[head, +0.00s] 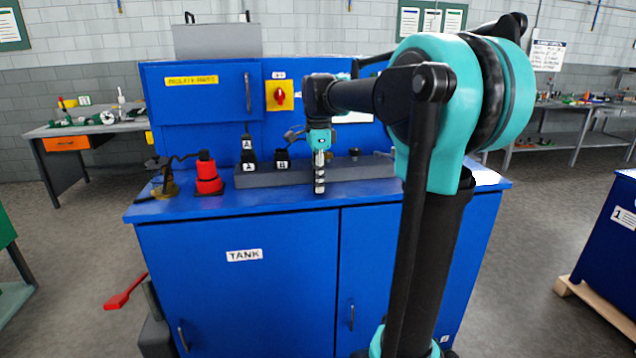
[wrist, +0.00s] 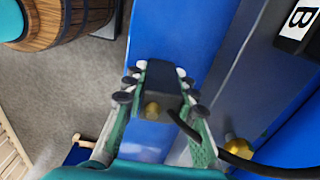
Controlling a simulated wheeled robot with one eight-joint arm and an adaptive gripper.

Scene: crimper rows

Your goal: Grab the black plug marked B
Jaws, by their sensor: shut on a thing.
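My gripper (head: 319,178) points down in front of the grey socket rail (head: 350,172) on the blue tank bench. In the wrist view my gripper (wrist: 158,84) is shut on a black plug (wrist: 160,78) with a brass fitting and a black cable. No letter shows on the held plug. The plug is clear of the rail, over the front part of the bench. A black socket marked B (head: 283,160) stands on the rail to the left of my gripper, with no plug on it. Its white B label (wrist: 300,19) shows at the wrist view's upper right.
A black plug marked A (head: 248,146) stands in the A socket, left of B. A red connector (head: 208,178) with a cable is further left. A small black knob (head: 354,153) is on the rail to the right. A wooden barrel (wrist: 65,22) shows beyond the bench.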

